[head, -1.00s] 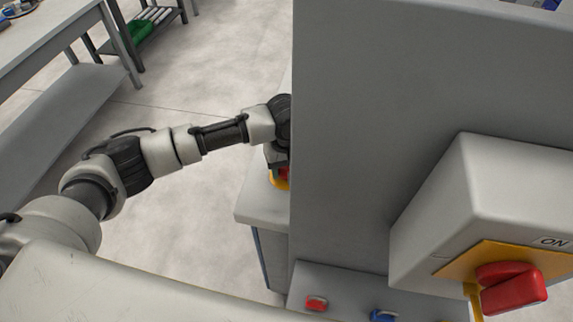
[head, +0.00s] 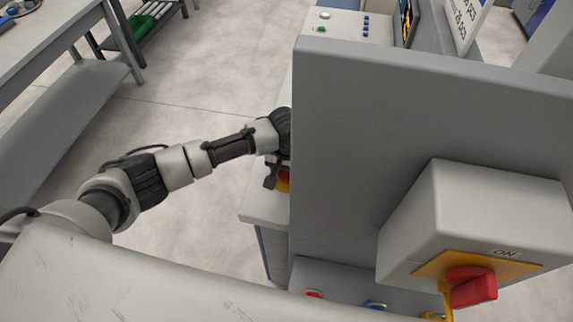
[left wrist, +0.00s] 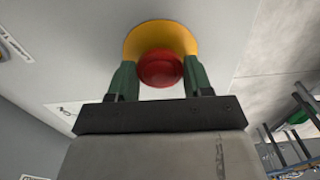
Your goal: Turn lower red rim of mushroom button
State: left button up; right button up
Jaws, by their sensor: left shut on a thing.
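The red mushroom button (left wrist: 160,68) sits on a round yellow base (left wrist: 150,38) on a pale housing in the left wrist view. My left gripper (left wrist: 159,75) has one green finger on each side of the red rim and is shut on it. The panel hides part of the button and hand. My right gripper is not in view.
A tall grey panel (head: 340,130) stands just right of the left hand. A grey box with a red rotary switch (head: 470,286) sticks out from it. Small red (head: 313,293) and blue (head: 375,305) knobs are below. Open floor (head: 200,80) lies left of the panel.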

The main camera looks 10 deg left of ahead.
pick_arm(q)
jog(key=shift+f+m, duration=0.1)
jog(key=shift+m, duration=0.3)
jog(key=shift+s+f, duration=0.1)
jog(key=o, duration=0.9)
notch_tip(320, 180, up, 11)
jog(key=shift+f+b, duration=0.1)
jog(key=shift+b, duration=0.55)
